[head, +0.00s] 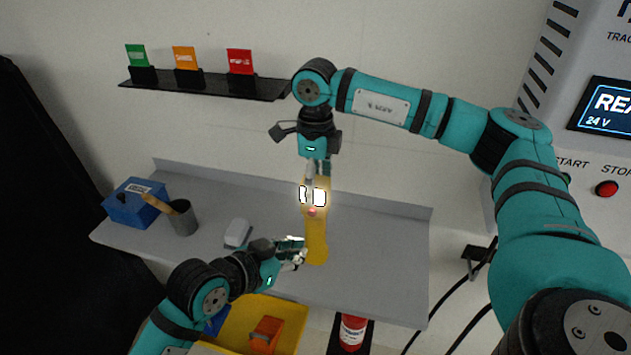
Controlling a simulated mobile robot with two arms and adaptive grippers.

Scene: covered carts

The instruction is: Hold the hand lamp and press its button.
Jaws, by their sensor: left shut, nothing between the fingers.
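The yellow hand lamp (316,232) hangs upright above the grey bench in the middle of the head view. Its white panels glow brightly near the top, and a small red button shows just below them. My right gripper (317,172) comes down from above and is shut on the lamp's upper end; its fingertips are partly hidden by the lamp and glare. My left gripper (300,254) is shut and empty beside the lower part of the lamp, on its left, below the button. Whether its tips touch the lamp I cannot tell.
On the grey bench (385,240) are a blue box (133,208), a grey cup (184,222) with a brush-like tool and a pale block (237,232). A yellow bin (287,312) and a red extinguisher-like cylinder (352,332) stand below. The bench's right part is clear.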

